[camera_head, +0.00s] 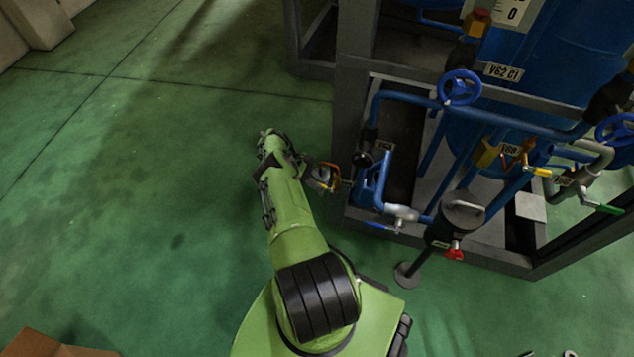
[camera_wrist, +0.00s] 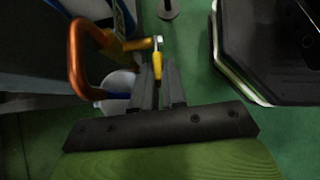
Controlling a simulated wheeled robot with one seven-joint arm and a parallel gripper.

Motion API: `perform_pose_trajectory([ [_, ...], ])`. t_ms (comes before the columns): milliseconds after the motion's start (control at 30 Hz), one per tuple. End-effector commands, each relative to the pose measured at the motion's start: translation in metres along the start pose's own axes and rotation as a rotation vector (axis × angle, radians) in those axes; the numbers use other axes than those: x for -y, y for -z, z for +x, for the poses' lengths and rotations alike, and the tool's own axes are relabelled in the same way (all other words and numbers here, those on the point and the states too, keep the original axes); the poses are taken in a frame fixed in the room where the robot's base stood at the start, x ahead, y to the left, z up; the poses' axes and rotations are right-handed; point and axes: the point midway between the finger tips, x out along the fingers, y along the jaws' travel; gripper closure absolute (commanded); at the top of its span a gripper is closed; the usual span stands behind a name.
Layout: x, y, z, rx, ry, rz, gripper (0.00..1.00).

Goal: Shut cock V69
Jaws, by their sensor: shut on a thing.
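In the wrist view my gripper (camera_wrist: 159,78) has its two dark fingers close together around a small yellow lever (camera_wrist: 157,63). The lever has a pale metal end beyond the fingertips. In the head view my arm's end is at the left side of the blue pipe frame, and the fingertips are too small to make out. A tag beside the pipes there is too small to read, so I cannot confirm V69 by its label. The cock's body is not clear in either view.
An orange curved bar (camera_wrist: 85,45) is left of the fingers. The pipe rack has a blue handwheel (camera_head: 460,88), a blue lever (camera_head: 381,227), a red-handled cock (camera_head: 454,253) and a green lever (camera_head: 603,208). Green floor (camera_head: 130,190) on the left is clear.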

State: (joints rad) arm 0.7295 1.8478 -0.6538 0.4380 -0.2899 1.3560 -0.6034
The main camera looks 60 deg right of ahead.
Motion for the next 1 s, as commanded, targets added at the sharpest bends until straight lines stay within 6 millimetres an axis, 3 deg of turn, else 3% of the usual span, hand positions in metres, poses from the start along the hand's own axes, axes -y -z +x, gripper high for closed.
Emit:
perform_pose_trajectory([
  [200,-0.0005,-0.0012,0.0007,0.002,0.001,0.003,1.00],
  [233,-0.0005,-0.0012,0.0006,0.002,0.001,0.003,0.84],
  [367,-0.0003,-0.0009,0.0005,0.001,0.001,0.002,0.64],
  [767,-0.0027,-0.0019,-0.0008,-0.019,-0.008,-0.002,0.63],
  [1000,-0.0030,-0.0102,-0.0039,-0.138,-0.008,-0.001,0.63],
])
